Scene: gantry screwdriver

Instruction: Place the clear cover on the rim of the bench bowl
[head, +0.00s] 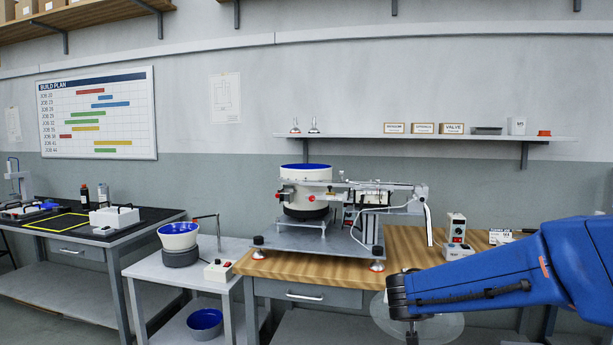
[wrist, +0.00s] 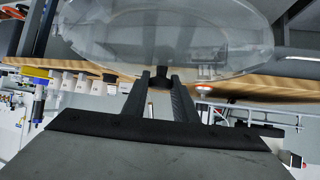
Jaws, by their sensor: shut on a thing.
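The clear cover (head: 447,329) is a thin see-through disc at the lower right of the head view, in front of the wooden bench. My gripper (wrist: 162,88) is shut on the cover's dark knob (wrist: 159,76), and the disc (wrist: 160,38) fills the top of the wrist view. In the head view my fingertips are hard to make out at the end of my blue arm. The bench bowl (head: 305,181), white with a blue inside, stands on the feeder at the bench's back left. Its top shows no cover. The held cover is well apart from it, to the right and nearer.
A metal track unit (head: 385,188) extends right from the bench bowl. A control box (head: 457,228) stands further right on the bench (head: 408,240). A second blue-lined bowl (head: 178,237) stands on the side table (head: 150,267), and another blue bowl (head: 205,322) is below.

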